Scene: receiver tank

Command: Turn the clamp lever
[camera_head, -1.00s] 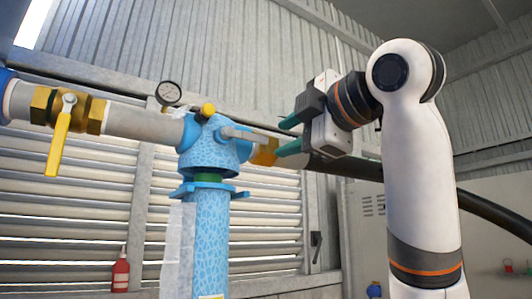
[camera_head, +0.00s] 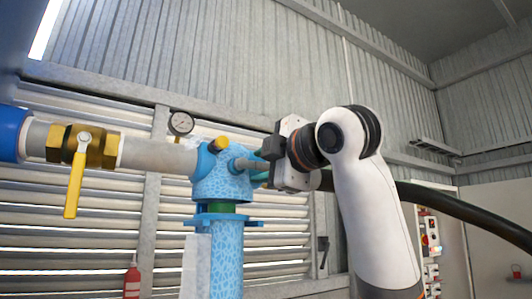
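The clamp lever (camera_head: 246,165) is a short grey bar. It sticks out to the right from the blue speckled clamp head (camera_head: 213,181) on top of the blue upright pipe. My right gripper (camera_head: 263,167) is at the lever's outer end, with its dark green fingertips about the bar. The end of the lever is hidden by the fingers, and I cannot tell whether they press on it. My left gripper is not in view.
A grey pipe (camera_head: 158,155) runs left from the head to a brass valve with a yellow handle (camera_head: 76,184). A pressure gauge (camera_head: 181,123) stands behind. A black hose (camera_head: 458,207) runs right behind my arm. A red bottle (camera_head: 132,281) is at lower left.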

